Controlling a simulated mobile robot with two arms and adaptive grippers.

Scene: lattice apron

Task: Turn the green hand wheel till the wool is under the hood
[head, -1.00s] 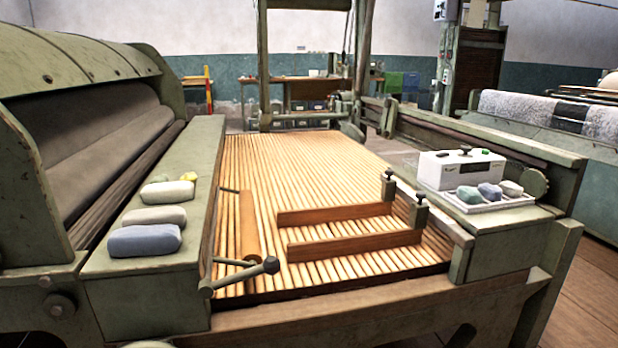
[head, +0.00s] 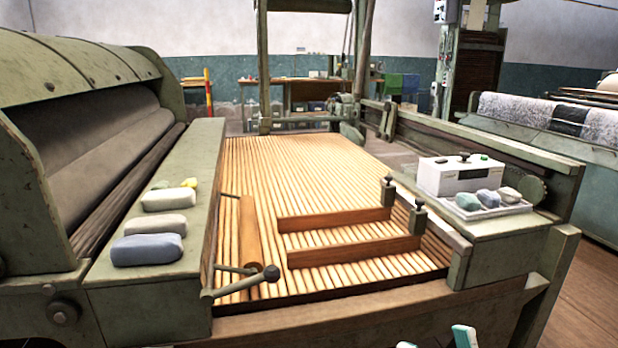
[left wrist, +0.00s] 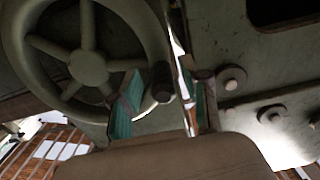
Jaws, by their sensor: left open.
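The green hand wheel (left wrist: 88,67) fills the upper left of the left wrist view, with spokes, a hub and a dark handle (left wrist: 162,84) on its rim. My left gripper (left wrist: 165,108) is open, its teal pads on either side of the handle in the picture; contact cannot be told. In the head view the slatted lattice (head: 300,170) is bare of wool beside the hood (head: 75,65). Pale lumps, perhaps wool, lie on the ledge: blue-grey (head: 147,249), beige (head: 163,226) and others behind. Teal-and-white tips, perhaps my right gripper (head: 435,342), show at the bottom edge, mostly cut off.
Two wooden bars (head: 345,251) lie across the lattice. A lever with a dark knob (head: 271,272) sticks out at its front left. A white box (head: 462,175) and a tray of small lumps (head: 515,210) stand at the right. Bolts (left wrist: 232,78) sit right of the wheel.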

